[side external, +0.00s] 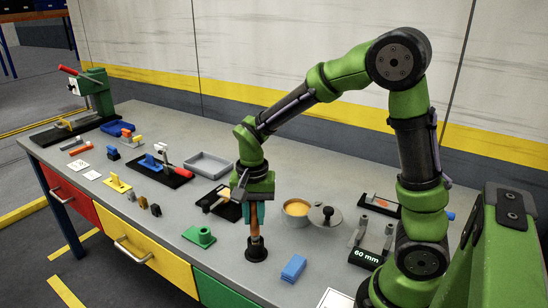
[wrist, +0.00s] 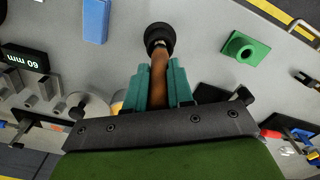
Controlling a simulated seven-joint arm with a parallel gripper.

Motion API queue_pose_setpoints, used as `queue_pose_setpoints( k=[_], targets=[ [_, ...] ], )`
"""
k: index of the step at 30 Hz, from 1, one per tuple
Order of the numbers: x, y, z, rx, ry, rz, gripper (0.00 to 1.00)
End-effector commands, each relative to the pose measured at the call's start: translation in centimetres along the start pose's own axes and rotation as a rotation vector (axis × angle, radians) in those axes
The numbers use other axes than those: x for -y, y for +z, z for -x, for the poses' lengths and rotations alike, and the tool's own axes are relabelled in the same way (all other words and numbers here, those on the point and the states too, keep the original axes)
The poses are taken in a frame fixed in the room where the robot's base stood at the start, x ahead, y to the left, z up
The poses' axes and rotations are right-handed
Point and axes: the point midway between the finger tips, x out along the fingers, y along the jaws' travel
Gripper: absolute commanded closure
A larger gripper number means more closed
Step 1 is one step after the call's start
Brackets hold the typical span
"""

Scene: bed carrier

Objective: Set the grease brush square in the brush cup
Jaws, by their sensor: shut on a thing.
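The grease brush (side external: 255,222) has a brown handle and stands close to upright in the side external view. My gripper (side external: 254,207) has teal fingers and is shut on the handle. In the wrist view the brush (wrist: 159,75) runs out from between the fingers of my gripper (wrist: 159,87). The brush cup (side external: 256,254) is a small round black cup with a wide base on the bench, directly below my gripper. It also shows in the wrist view (wrist: 160,32). The brush's lower end meets the cup's mouth. How deep it sits is hidden.
A bowl of yellow grease (side external: 296,209) and a grey lid with a knob (side external: 325,217) stand right of my gripper. A black tray (side external: 228,211) is close behind. Bare bench surrounds the cup.

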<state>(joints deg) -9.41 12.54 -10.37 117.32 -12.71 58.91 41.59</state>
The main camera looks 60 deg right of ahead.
Motion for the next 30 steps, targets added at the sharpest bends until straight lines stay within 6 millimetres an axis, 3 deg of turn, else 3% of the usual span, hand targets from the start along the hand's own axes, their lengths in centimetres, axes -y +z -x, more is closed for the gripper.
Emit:
queue_pose_setpoints(
  k=[21,22,27,30],
  targets=[
    [0.0,0.0,-1.8,0.001,0.001,0.0,1.0],
    [0.0,0.0,-1.9,0.001,0.001,0.0,0.77],
    [0.0,0.0,-1.8,0.001,0.0,0.0,0.5],
    [0.0,0.0,-1.8,0.001,0.0,0.0,0.48]
  ],
)
